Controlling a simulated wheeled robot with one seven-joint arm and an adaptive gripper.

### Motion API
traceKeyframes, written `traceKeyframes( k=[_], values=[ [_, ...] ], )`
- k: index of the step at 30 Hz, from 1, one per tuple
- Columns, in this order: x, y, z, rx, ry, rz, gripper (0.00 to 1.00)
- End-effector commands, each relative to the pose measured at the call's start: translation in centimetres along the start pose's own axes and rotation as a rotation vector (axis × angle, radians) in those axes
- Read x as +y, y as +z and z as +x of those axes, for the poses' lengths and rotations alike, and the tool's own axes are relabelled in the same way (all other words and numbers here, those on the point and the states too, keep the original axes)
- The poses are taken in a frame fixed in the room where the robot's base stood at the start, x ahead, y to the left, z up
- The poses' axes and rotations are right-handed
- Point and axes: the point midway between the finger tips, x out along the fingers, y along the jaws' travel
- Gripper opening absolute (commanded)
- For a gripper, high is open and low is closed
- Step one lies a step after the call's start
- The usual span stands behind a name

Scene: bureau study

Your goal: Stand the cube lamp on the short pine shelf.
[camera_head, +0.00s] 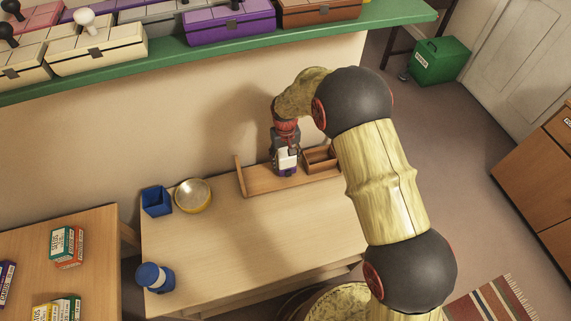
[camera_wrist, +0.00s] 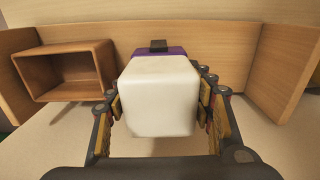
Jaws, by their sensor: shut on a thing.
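The cube lamp has a white cube (camera_wrist: 162,95) on a purple base (camera_wrist: 175,53). It also shows in the head view (camera_head: 286,160), purple end down, looking roughly upright. My gripper (camera_head: 286,147) is shut on the white cube, with one finger on each side in the wrist view (camera_wrist: 162,105). The short pine shelf (camera_head: 259,180) stands at the back of the desk, with an upright end panel (camera_head: 240,175). The lamp is over or on its middle, left of an open wooden box (camera_head: 320,158). I cannot tell whether the base touches the shelf.
The wooden box (camera_wrist: 65,70) stands left of the lamp in the wrist view, an end panel (camera_wrist: 285,75) right. A blue container (camera_head: 156,201), a yellow-rimmed bowl (camera_head: 193,195) and a blue-and-white object (camera_head: 155,277) occupy the desk's left. The desk's middle (camera_head: 250,235) is clear.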

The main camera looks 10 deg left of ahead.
Motion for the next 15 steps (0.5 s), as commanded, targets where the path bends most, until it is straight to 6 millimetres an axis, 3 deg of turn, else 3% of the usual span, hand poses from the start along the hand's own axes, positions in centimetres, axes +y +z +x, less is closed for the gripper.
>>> traceKeyframes(
  k=[1,3,15],
  values=[
    [0.0,0.1,1.4,-0.003,0.000,0.000,0.19],
    [0.0,0.1,2.2,-0.003,0.000,0.000,0.19],
    [0.0,0.1,2.5,-0.003,0.000,0.000,0.20]
  ],
)
